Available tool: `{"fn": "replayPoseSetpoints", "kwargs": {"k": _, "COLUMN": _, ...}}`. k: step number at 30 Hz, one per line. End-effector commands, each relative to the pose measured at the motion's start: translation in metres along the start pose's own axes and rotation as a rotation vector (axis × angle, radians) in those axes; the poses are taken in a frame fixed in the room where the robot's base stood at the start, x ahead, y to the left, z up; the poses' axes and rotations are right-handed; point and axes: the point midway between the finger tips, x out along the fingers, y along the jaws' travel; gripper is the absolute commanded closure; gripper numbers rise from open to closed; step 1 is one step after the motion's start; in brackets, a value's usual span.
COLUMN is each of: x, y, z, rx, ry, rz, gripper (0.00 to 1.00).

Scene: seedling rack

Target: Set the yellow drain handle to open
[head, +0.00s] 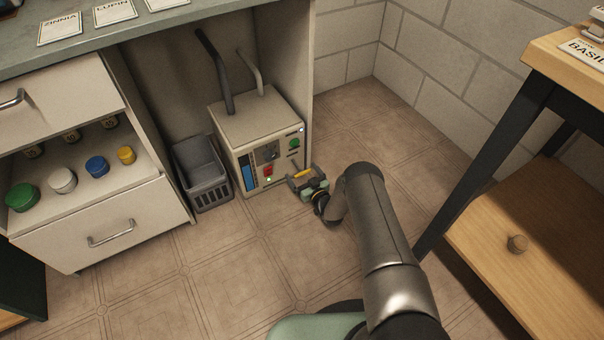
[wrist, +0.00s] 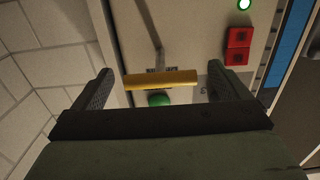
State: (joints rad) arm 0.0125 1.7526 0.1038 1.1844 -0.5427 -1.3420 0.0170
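The yellow drain handle (wrist: 160,78) is a bar lying level across the wrist picture, in front of a pale cabinet panel (wrist: 195,25). It also shows as a small yellow bar at my gripper in the head view (head: 303,174). My gripper (wrist: 160,69) is open, one finger on each side of the handle with gaps at both ends. I cannot tell how deep the handle sits between the fingers. A small label behind the handle is partly hidden. The cabinet (head: 259,122) stands on the floor under the bench.
A grey basket (head: 204,180) stands left of the cabinet. A wooden shelf unit (head: 540,215) is at the right. Floor in front is clear.

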Motion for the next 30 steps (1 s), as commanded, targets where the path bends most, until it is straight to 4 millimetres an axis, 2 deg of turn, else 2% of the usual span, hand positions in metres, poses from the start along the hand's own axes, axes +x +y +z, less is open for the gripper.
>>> {"fn": "replayPoseSetpoints", "kwargs": {"k": 5, "x": -0.001, "y": 0.0, "z": -0.001, "rx": 0.0, "ry": 0.001, "rz": 0.0, "gripper": 0.04}}
{"fn": "replayPoseSetpoints", "kwargs": {"k": 8, "x": -0.01, "y": 0.0, "z": -0.002, "rx": 0.001, "ry": 0.0, "rz": 0.001, "gripper": 0.04}}
{"fn": "replayPoseSetpoints", "kwargs": {"k": 11, "x": -0.027, "y": 0.001, "z": -0.004, "rx": 0.002, "ry": -0.002, "rz": 0.002, "gripper": 0.04}}
{"fn": "replayPoseSetpoints", "kwargs": {"k": 24, "x": -0.132, "y": 0.0, "z": -0.003, "rx": 0.001, "ry": -0.003, "rz": 0.002, "gripper": 0.04}}
{"fn": "replayPoseSetpoints", "kwargs": {"k": 30, "x": -0.163, "y": 0.0, "z": -0.001, "rx": 0.001, "ry": -0.002, "rz": 0.002, "gripper": 0.04}}
